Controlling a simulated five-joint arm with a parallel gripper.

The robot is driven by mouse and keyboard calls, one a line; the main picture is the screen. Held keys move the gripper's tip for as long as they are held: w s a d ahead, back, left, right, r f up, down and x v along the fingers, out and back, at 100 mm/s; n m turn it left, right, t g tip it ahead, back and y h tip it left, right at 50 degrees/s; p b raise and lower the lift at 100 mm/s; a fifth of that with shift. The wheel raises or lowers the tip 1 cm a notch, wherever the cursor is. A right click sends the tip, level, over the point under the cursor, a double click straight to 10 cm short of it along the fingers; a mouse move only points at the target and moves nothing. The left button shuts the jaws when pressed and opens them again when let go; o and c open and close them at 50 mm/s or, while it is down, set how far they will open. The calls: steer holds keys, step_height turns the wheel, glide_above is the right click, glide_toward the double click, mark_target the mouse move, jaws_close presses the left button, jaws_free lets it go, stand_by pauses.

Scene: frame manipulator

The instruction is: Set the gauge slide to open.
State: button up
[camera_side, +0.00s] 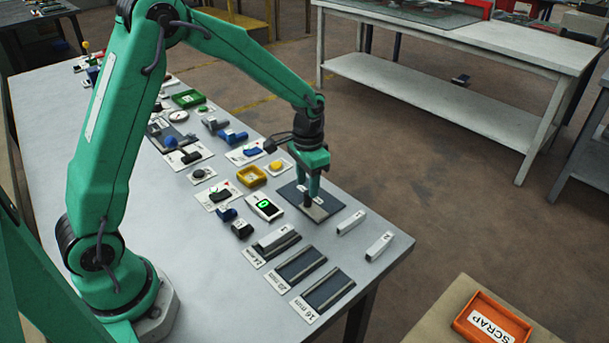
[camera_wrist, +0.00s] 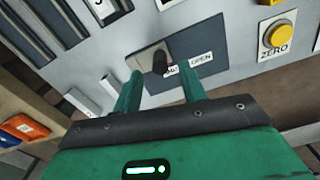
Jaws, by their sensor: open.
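The gauge slide is a dark plate (camera_wrist: 207,62) set on the table, with a grey-brown slide piece and an upright dark knob (camera_wrist: 160,63). Its label (camera_wrist: 200,57) reads OPEN at the right; the word at its left is partly hidden. The knob stands toward the left of the plate, at the hidden word's end. In the side view the plate (camera_side: 328,203) lies near the table's right edge. My gripper (camera_side: 310,190) is open and points down over it, with the knob appearing between its fingertips. In the wrist view my gripper (camera_wrist: 160,78) shows one finger on either side of the knob, contact unclear.
A yellow ZERO button (camera_wrist: 278,36) is to the right in the wrist view. An orange SCRAP tray (camera_side: 490,320) stands off the table.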

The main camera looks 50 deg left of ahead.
mark_target(307, 189)
steer(key=shift+f, duration=2.25)
jaws_close()
